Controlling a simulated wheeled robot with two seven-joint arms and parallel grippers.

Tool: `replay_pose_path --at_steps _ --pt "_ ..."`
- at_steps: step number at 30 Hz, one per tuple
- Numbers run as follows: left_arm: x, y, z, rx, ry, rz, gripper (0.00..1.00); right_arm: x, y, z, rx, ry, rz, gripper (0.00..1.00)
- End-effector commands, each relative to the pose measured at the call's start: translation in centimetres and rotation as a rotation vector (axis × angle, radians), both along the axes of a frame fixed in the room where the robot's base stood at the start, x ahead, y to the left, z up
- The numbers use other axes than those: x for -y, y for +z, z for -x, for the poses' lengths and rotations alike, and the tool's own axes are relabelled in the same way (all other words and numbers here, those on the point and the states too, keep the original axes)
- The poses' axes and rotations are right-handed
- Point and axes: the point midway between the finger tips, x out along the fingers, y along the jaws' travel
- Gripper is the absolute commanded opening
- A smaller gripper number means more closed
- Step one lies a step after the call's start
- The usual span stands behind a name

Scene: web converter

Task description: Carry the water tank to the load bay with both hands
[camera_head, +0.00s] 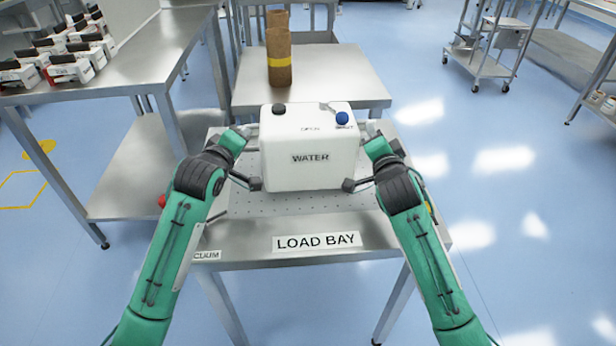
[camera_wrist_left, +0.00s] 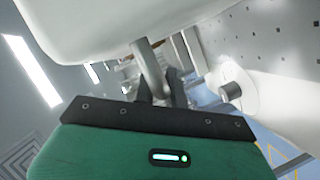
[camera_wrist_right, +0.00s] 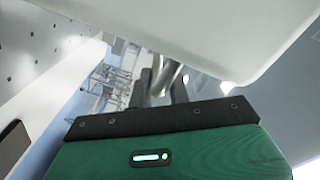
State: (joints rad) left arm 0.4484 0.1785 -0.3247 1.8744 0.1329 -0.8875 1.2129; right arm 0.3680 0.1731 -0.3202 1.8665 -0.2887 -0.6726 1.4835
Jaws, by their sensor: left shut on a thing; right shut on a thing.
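The water tank (camera_head: 310,158) is a white box labelled WATER, with a black cap and a blue cap on top. It is upright over the perforated plate (camera_head: 230,204) of the steel load bay table, behind the LOAD BAY label (camera_head: 317,242). I cannot tell whether its base touches the plate. My left gripper (camera_head: 245,132) is shut on the tank's left handle, a metal bar that shows in the left wrist view (camera_wrist_left: 150,70). My right gripper (camera_head: 370,130) is shut on the right handle, seen in the right wrist view (camera_wrist_right: 163,78).
A bench (camera_head: 140,62) at left carries several small boxes. A cart (camera_head: 480,62) stands at the back right. The blue floor at right is clear.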

Motion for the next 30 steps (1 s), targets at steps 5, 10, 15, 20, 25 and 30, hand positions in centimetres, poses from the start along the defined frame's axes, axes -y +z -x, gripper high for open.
replay_pose_path --at_steps 5,10,15,20,25,30 --pt "0.3 -0.4 0.1 0.002 -0.007 0.003 0.18 -0.4 -0.5 0.1 0.001 0.006 0.000 0.24" --pt "0.2 -0.4 0.1 0.001 -0.004 0.002 0.34 -0.2 -0.5 0.0 0.001 0.004 0.000 0.40" --pt "0.1 -0.4 0.0 0.000 -0.003 0.001 0.34 -0.1 -0.5 0.0 0.000 0.002 0.000 0.40" --pt "-0.1 -0.3 0.8 0.000 -0.001 0.001 0.34 -0.1 -0.5 0.0 0.000 0.001 0.000 0.40" --pt "-0.8 0.2 3.3 0.001 -0.003 0.002 0.34 0.0 -0.5 0.0 0.000 0.001 0.000 0.40" --pt "-1.7 1.0 6.5 0.001 -0.003 0.003 0.34 0.0 -0.4 0.0 0.000 0.000 0.000 0.40"
